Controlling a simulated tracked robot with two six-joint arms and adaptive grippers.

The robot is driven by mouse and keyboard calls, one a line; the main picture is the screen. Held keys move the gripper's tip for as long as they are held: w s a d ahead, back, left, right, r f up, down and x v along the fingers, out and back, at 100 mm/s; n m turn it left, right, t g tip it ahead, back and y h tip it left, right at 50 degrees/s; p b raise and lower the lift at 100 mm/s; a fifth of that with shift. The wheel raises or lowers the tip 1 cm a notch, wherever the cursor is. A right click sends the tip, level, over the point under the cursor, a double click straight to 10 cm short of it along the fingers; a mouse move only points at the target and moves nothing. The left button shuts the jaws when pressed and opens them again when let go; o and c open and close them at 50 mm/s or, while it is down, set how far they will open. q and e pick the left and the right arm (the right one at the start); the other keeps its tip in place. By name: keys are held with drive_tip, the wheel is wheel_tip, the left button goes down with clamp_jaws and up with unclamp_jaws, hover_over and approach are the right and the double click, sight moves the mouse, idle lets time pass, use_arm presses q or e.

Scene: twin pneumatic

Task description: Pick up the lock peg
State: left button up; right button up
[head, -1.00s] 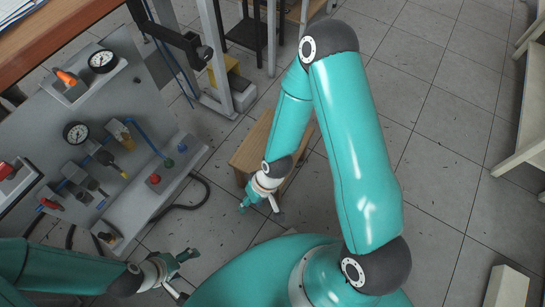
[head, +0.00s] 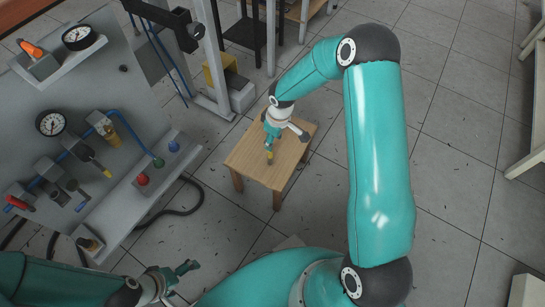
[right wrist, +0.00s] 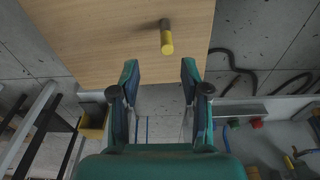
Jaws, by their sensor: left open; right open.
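The lock peg, a short peg with a yellow end and a dark shaft, shows in the right wrist view (right wrist: 167,40) on a small wooden stool (right wrist: 95,30). In the head view its yellow end (head: 269,159) shows just below my right gripper (head: 274,138), over the stool (head: 252,164). In the right wrist view my right gripper (right wrist: 159,72) is open and empty, with the peg beyond its fingertips and apart from them. My left gripper (head: 181,279) is open and empty at the bottom of the head view, away from the stool.
A grey pneumatic panel (head: 90,85) with gauges, valves and blue tubing stands at the left. Its ledge carries red, green and blue knobs. A dark hose (head: 190,208) lies on the floor between panel and stool.

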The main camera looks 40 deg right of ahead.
sight(270, 157)
drive_tip(key=f+b, duration=0.1)
drive_tip(key=f, duration=0.1)
drive_tip(key=f+b, duration=0.1)
drive_tip(key=f, duration=0.2)
drive_tip(key=a+f, duration=0.1)
drive_tip(key=f, duration=0.1)
drive_tip(key=shift+w+f+b, duration=0.3)
drive_tip(key=shift+b, duration=0.1)
drive_tip(key=shift+r, duration=0.1)
clamp_jaws()
